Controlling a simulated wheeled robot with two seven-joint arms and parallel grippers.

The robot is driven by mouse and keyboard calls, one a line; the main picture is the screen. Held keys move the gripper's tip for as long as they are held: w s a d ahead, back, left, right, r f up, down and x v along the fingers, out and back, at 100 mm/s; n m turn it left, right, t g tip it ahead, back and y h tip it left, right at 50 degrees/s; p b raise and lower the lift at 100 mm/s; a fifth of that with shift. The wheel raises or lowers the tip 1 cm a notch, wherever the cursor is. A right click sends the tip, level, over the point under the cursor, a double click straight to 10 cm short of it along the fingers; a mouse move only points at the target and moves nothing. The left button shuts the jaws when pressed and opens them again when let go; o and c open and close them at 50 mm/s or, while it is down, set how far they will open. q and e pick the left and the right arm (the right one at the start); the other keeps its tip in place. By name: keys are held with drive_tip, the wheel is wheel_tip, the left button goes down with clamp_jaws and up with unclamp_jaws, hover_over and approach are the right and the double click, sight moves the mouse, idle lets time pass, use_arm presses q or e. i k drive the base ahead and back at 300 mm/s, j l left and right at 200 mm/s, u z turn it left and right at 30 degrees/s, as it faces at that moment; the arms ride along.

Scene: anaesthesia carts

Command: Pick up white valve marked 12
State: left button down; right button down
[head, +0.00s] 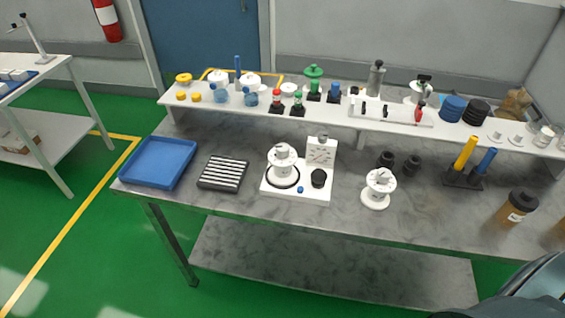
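Several white valve-like pieces are in the head view, and I cannot read a 12 on any of them. One white valve (378,190) stands upright on the grey bench top (430,215), right of the middle. Another white valve (282,163) stands on a white base plate (312,195) with a dial panel. More white round pieces stand on the raised shelf, at its left (218,78) and right of the middle (417,96). Neither of my grippers is in view.
A blue tray (158,162) and a black slotted block (223,173) lie on the left. Black knobs (412,164), a holder with yellow and blue handles (464,179) and a brown bottle (517,207) are right. The raised shelf (335,112) runs along the back.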

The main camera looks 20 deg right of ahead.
sight(282, 172)
drive_tip(key=l+z, duration=0.25)
drive_tip(key=l, duration=0.5)
drive_tip(key=i+l+z, duration=0.1)
drive_tip(key=l+z, duration=0.15)
drive_tip(key=l, duration=0.5)
